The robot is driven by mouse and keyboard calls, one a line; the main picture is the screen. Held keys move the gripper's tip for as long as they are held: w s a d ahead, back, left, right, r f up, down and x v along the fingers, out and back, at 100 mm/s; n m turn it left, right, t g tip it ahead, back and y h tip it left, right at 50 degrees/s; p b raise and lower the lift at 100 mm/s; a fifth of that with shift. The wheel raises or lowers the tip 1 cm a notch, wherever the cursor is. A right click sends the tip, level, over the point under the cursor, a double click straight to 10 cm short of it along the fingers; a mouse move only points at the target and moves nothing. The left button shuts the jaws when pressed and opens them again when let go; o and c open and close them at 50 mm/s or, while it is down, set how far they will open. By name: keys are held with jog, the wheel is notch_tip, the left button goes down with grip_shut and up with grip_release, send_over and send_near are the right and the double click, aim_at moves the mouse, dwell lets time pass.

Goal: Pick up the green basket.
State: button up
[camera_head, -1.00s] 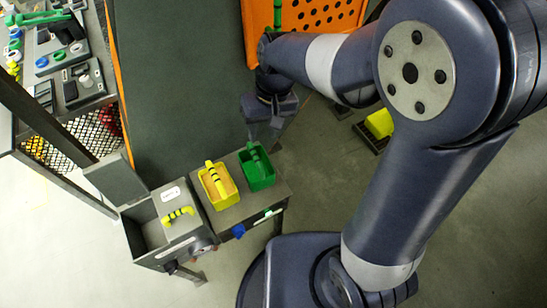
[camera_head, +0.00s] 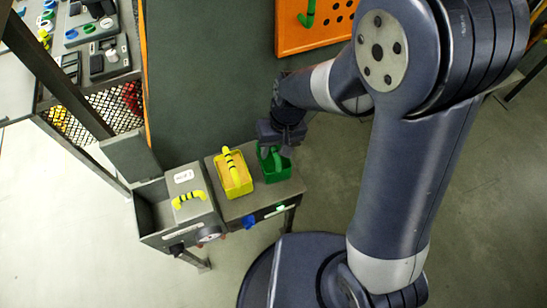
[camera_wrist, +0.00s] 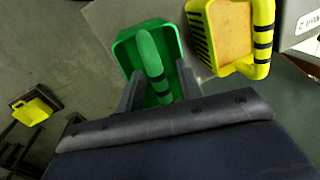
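The green basket (camera_head: 274,172) stands upright on the grey table, right of the yellow basket. It also shows in the wrist view (camera_wrist: 172,40), with its arched green handle (camera_wrist: 152,58) banded in black. My gripper (camera_head: 276,150) is right above the basket in the head view, its tips overlapping the basket's back part. In the wrist view my gripper (camera_wrist: 160,84) has its two fingers apart, one on each side of the handle, with gaps to it. Whether the fingertips reach below the handle is hard to tell.
The yellow basket (camera_head: 235,182) stands close to the left. The grey table (camera_head: 289,188) carries both baskets. A grey box with a yellow handle (camera_head: 188,200) and an open lid is further left. An orange perforated panel (camera_head: 318,20) stands behind.

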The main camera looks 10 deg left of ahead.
grip_shut()
dwell(0.3)
dwell(0.3)
